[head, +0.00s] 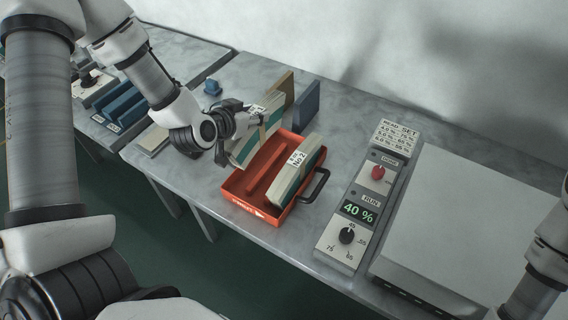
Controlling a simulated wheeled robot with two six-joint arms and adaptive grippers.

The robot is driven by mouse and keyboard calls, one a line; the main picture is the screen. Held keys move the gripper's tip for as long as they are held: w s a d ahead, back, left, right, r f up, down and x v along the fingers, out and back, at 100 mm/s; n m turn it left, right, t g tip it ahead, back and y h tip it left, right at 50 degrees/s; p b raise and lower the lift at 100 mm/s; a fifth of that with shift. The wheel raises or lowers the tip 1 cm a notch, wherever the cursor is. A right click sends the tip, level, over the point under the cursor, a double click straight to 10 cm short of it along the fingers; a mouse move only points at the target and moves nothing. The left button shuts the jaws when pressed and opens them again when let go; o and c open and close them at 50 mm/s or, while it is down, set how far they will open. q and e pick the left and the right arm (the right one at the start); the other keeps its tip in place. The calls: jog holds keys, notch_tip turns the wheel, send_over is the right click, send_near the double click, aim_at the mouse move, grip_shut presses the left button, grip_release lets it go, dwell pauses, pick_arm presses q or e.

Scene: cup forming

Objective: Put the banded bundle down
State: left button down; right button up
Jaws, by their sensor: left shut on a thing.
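My left gripper (247,121) is shut on a banded bundle (246,153), a cream and green stack with a white printed label. The bundle is tilted at the back left of the red tray (234,196), over its left compartment. I cannot tell whether its lower edge touches the tray. A second banded bundle (290,179), labelled No 2, lies in the tray's right compartment, beyond the red divider (268,168). The front of the left compartment is empty. Part of my right arm shows at the lower right edge, but its gripper is out of view.
A brown block (281,86) and a blue block (307,106) stand behind the tray. The tray's black handle (319,186) sticks out to the right. A control panel (342,241) reading 40 % and a large grey box (456,221) stand further right.

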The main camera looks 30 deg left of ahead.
aim_at(254, 140)
pick_arm(q)
jog(key=shift+w+a+f, duration=0.15)
jog(key=shift+a+f, duration=0.45)
jog(key=shift+f, duration=0.35)
jog(key=f, duration=0.7)
jog(key=shift+d, duration=0.25)
jog(key=shift+a+f, duration=0.15)
jog(key=shift+f, duration=0.3)
jog(key=shift+f, duration=0.15)
jog(key=c, duration=0.7)
grip_release()
jog(key=shift+r, duration=0.2)
